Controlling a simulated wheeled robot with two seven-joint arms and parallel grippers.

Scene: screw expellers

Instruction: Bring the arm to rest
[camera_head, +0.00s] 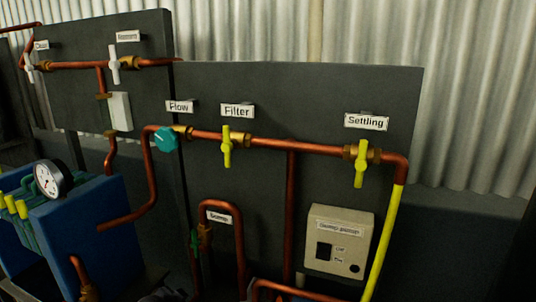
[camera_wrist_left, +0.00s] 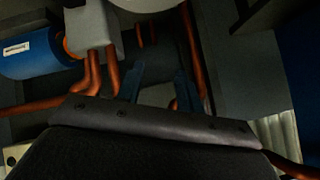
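In the left wrist view my left gripper (camera_wrist_left: 159,76) shows as two dark bluish fingers set apart, with nothing held between them. Copper pipes and dark shapes lie beyond the fingers. In the head view my left gripper cannot be made out; a small dark shape at the bottom edge is too cut off to identify. My right gripper is in neither view.
A dark panel carries a teal Flow knob (camera_head: 166,139), a yellow Filter valve (camera_head: 227,147), a yellow Settling valve (camera_head: 361,164) and a beige switch box (camera_head: 338,241). Copper pipes stand out from it. A blue machine (camera_head: 95,232) with a gauge (camera_head: 52,179) stands left.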

